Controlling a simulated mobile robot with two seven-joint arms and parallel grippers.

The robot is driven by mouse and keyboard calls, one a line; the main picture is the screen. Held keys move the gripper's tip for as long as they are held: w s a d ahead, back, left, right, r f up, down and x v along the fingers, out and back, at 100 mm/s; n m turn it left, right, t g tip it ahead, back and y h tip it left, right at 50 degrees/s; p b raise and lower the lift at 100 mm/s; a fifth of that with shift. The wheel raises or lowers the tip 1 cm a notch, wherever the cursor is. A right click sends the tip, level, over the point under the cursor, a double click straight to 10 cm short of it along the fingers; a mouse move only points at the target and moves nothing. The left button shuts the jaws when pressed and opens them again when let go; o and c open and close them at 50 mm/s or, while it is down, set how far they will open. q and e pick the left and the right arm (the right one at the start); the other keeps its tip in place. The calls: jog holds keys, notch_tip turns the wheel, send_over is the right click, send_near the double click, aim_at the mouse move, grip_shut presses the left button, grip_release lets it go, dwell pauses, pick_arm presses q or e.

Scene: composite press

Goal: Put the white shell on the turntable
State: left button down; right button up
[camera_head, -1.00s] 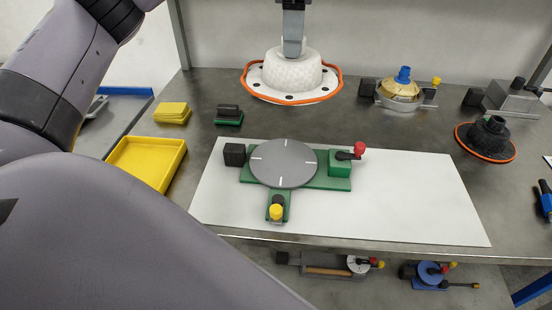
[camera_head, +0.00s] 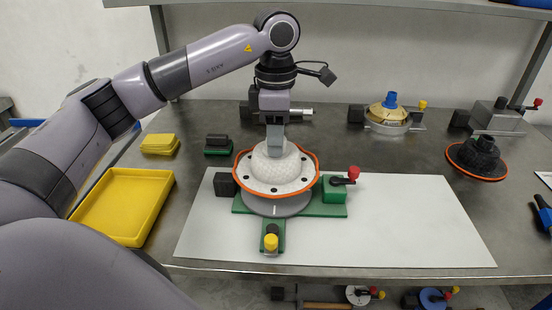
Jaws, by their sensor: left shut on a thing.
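The white shell (camera_head: 276,174) is a domed, textured piece with a wide holed flange and an orange rim. My left gripper (camera_head: 275,146) is shut on the top of its dome from above. The shell is over the turntable (camera_head: 277,207), a grey disc on a green base (camera_head: 322,209), and covers most of it. Only the front of the disc shows below the orange rim. I cannot tell whether the shell touches the disc. My right gripper is not in view.
The turntable's base has a red-knobbed clamp (camera_head: 345,178), a yellow-knobbed clamp (camera_head: 271,242) and a black block (camera_head: 226,184). It stands on a white sheet (camera_head: 400,225). A yellow tray (camera_head: 125,205) is at left. A black shell (camera_head: 478,158) and a cream-domed fixture (camera_head: 388,115) are at right.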

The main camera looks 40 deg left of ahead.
pick_arm(q)
notch_tip(320, 180, down, 5)
dwell(0.4)
jog(key=shift+f, duration=0.2)
jog(key=c, duration=0.7)
grip_release()
jog(key=shift+o, duration=0.2)
jog(key=shift+r, duration=0.15)
jog(key=shift+r, duration=0.25)
notch_tip(320, 180, up, 12)
jog(key=shift+f, duration=0.15)
